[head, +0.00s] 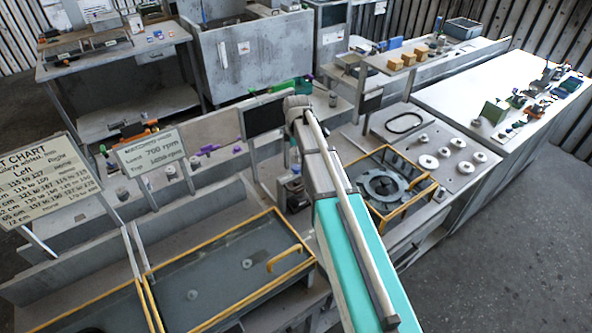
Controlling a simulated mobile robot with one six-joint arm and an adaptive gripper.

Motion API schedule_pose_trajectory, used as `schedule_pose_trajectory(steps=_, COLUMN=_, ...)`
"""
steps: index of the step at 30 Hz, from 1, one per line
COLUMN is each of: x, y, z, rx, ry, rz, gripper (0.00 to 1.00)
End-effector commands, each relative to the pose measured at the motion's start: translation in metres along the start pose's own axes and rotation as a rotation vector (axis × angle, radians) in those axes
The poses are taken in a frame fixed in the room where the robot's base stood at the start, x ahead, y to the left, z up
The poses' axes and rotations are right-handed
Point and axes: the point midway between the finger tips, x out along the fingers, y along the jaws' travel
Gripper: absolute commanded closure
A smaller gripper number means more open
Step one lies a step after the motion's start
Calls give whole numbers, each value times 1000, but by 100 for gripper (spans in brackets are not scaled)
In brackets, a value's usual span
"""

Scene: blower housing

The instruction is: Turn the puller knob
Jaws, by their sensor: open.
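I cannot pick out the puller knob for certain in the head view. A round grey housing part (383,187) with a dark central opening lies in a yellow-edged bay (437,185), just right of my arm. My arm rises from the bottom edge, with a teal link and grey links, to a rounded joint near the picture's middle. I cannot make out my gripper; the arm's far end is hidden behind its own links. A small dark device with a pale top (293,190) stands just left of the arm, partly covered by it.
A yellow-edged glass-covered bay (225,285) with a yellow handle lies left of my arm. Two sign boards (152,150) stand at the left. A grey panel with round discs (428,161) is at the right. A white table (450,95) holds small parts. Open floor (510,250) lies lower right.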

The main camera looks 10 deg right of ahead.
Motion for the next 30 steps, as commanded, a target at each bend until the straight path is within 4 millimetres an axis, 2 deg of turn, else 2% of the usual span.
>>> schedule_pose_trajectory(steps=1, x=8, y=0, z=0, rx=0, ry=0, rz=0, gripper=11)
schedule_pose_trajectory(steps=18, x=49, y=0, z=1, rx=1, ry=0, rz=0, gripper=11)
schedule_pose_trajectory(steps=30, x=57, y=0, z=1, rx=2, ry=0, rz=0, gripper=11)
